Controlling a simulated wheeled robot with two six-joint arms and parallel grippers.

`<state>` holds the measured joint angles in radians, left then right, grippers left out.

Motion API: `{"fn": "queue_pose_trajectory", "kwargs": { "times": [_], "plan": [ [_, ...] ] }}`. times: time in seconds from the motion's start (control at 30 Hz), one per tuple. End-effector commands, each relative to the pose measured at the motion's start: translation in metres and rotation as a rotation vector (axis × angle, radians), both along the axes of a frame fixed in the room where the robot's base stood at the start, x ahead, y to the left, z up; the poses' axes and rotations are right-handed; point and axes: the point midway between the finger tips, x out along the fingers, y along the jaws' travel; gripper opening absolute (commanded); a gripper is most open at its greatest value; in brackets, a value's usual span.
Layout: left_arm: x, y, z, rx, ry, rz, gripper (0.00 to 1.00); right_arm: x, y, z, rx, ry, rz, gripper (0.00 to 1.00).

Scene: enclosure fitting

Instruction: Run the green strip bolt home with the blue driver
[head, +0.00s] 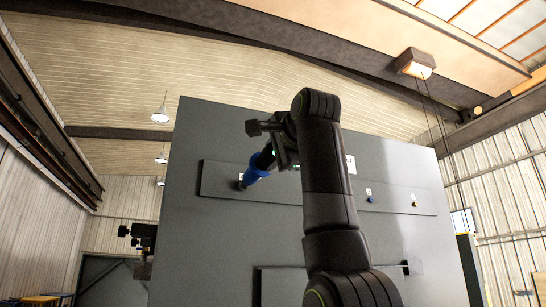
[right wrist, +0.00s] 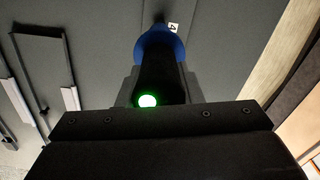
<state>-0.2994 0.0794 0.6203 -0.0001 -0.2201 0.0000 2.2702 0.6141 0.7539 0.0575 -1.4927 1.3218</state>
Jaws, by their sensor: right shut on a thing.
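The blue driver (head: 257,171) is in my right gripper (head: 275,150), which is shut on its dark body. In the head view the driver's nose points down and left at the left end of the strip (head: 320,190) on the grey cabinet. In the right wrist view the driver (right wrist: 160,42) points away from me, with a lit green light on its back end. A label reading 4 (right wrist: 173,27) shows beside its nose. I see no green bolt; the driver hides the spot at its tip, and contact there cannot be told.
A blue bolt (head: 371,199) and an orange-yellow bolt (head: 414,204) sit farther right on the strip, under small labels. My right arm covers the strip's middle. Free room lies left of the cabinet.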

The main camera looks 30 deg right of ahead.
Motion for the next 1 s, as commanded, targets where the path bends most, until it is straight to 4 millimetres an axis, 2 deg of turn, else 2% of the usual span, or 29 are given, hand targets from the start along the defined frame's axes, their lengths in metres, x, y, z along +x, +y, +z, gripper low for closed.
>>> {"fn": "queue_pose_trajectory", "kwargs": {
  "times": [1.0],
  "plan": [
    [-0.0006, 0.0002, 0.0004, 0.000, 0.001, 0.000, 0.36, 0.0051, -0.0012, 0.0030, -0.002, -0.010, 0.001, 0.00]
  ]
}}
